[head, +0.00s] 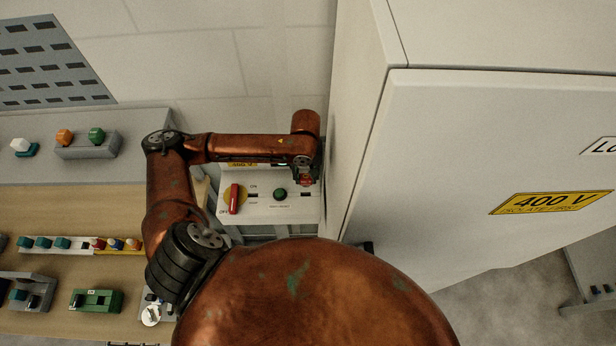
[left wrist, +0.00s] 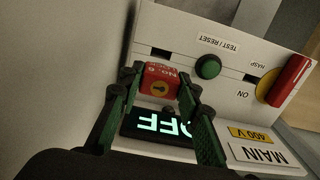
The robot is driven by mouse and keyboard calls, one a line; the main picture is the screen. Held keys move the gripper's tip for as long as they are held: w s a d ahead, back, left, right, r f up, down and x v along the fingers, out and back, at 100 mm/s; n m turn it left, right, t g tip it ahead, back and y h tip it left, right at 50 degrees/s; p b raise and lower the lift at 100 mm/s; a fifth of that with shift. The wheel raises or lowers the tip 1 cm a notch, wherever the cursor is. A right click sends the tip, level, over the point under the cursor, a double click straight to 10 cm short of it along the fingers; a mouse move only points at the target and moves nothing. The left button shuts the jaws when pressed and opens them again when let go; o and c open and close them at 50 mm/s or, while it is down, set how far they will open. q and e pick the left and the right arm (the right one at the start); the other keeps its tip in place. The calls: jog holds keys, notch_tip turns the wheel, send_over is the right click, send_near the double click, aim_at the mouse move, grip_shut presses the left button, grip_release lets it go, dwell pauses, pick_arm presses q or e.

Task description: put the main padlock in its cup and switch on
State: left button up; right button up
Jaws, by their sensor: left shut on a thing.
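My left gripper (head: 306,176) is shut on a small red padlock (left wrist: 160,82) with a yellow label, at the right end of the main switch box. The padlock (head: 306,182) shows only partly in the head view. In the left wrist view my left gripper's fingers (left wrist: 158,100) stand on either side of it. The white switch box (head: 290,208) carries a red rotary handle (head: 234,198) on a yellow disc and a green button (head: 280,194) marked TEST/RESET. Its lit display (left wrist: 160,124) reads OFF. I cannot make out which cup belongs to the padlock.
A tall pale cabinet (head: 470,150) with a 400 V sign stands close on the right. The bench (head: 90,197) on the left bears several small blocks, a green holder (head: 96,300) and a strip of coloured pieces (head: 80,244). My arm hides part of the bench.

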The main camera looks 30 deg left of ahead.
aim_at(306, 184)
pick_arm(q)
jog(key=shift+r, duration=0.1)
jog(key=shift+s+f+p, duration=0.25)
jog(key=shift+f+p, duration=0.35)
jog(key=shift+f, duration=1.5)
jog(key=shift+f, duration=0.1)
jog(key=shift+f, duration=1.9)
jog(key=o, duration=1.3)
jog(key=shift+f, duration=0.1)
notch_tip(306, 184, up, 12)
